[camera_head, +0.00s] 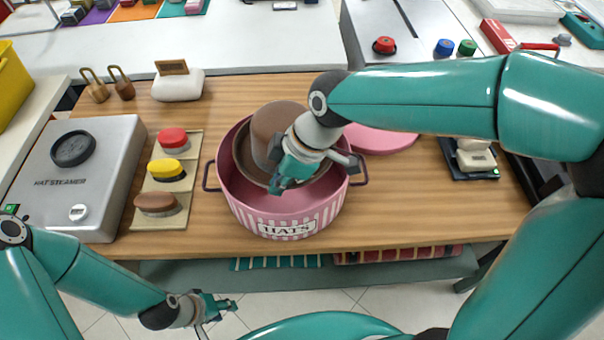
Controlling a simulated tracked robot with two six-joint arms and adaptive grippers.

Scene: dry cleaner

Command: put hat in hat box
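The brown hat (271,125) sits inside the round pink-striped hat box (290,222) on the wooden table, with its crown rising above the rim. Its dark brim shows within the box, partly hidden by my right gripper. The box has a "HATS" label and dark side handles. My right gripper (288,178) is over the box at the hat's front right side; whether its fingers touch or grip the brim is unclear. My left gripper (224,305) is low in front of the table, away from the hat, and its finger opening is hard to make out.
A pink round lid (380,139) lies behind the box, partly under my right arm. A grey hat steamer (98,188) and a tray of coloured brushes (167,172) stand to the left. A small dark scale (468,158) is at right. Bare table lies right of the box.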

